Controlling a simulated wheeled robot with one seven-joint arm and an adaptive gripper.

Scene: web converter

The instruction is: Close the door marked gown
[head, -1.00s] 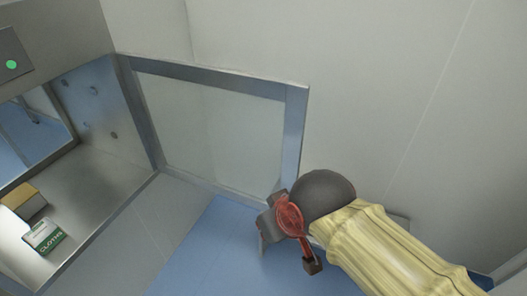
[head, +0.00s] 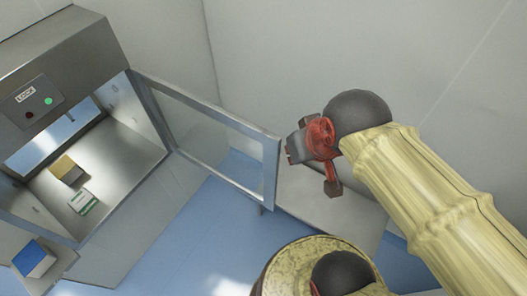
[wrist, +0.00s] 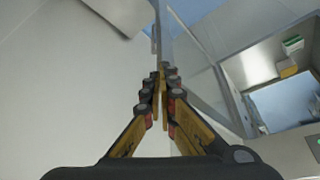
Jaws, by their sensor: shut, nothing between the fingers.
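The glass door (head: 205,125) with a metal frame stands open, hinged at the left on the steel pass-through chamber (head: 125,145). No "gown" marking is readable on it. In the wrist view the door's pane (wrist: 192,62) and edge show just beyond and right of my fingertips. My gripper (head: 297,148) is just right of the door's free edge in the head view. In the wrist view my gripper (wrist: 163,74) has its fingers together and holds nothing. I cannot tell whether the fingers touch the door.
The chamber holds a brown box (head: 67,169) and a green-and-white box (head: 83,202). A panel with a red and a green light (head: 33,101) is above the opening. A blue-and-white box (head: 34,259) is at lower left. A pale wall (head: 300,50) stands behind the door; blue floor (head: 185,235) lies below.

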